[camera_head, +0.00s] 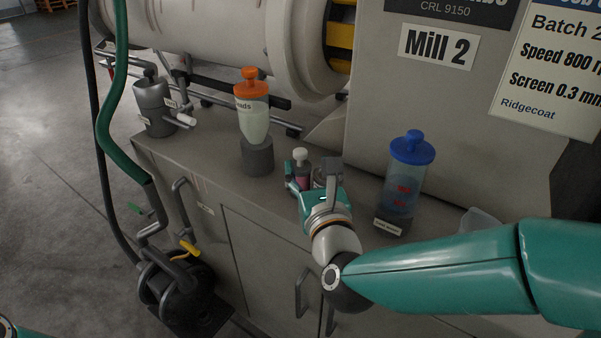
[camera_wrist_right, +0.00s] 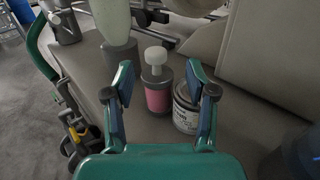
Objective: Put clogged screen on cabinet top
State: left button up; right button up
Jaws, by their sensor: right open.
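A small cylinder with a white knob, grey ends and a pink band, possibly the clogged screen (camera_head: 300,156), stands upright on the grey cabinet top (camera_head: 211,160). In the right wrist view this cylinder (camera_wrist_right: 157,95) shows between and beyond the fingers of my right gripper (camera_wrist_right: 162,85). My right gripper (camera_head: 312,182) is open and empty. In the head view it partly hides the cylinder. Whether a finger touches the cylinder I cannot tell. My left gripper is out of view.
A labelled can (camera_wrist_right: 185,112) stands close right of the cylinder. An orange-capped bottle (camera_head: 253,122) sits in a grey holder (camera_head: 257,157) to the left. A blue-lidded clear container (camera_head: 402,180) stands to the right. A grey metal pot (camera_head: 154,105) stands at the far left.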

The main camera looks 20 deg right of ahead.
aim_at(302, 156)
jog(key=shift+w+d+r+p, duration=0.1)
jog(key=shift+w+p, duration=0.15)
jog(key=shift+w, duration=1.15)
jog(key=shift+w+r+p, duration=0.1)
jog(key=shift+w+p, duration=0.15)
jog(key=shift+w, duration=1.15)
grip_shut()
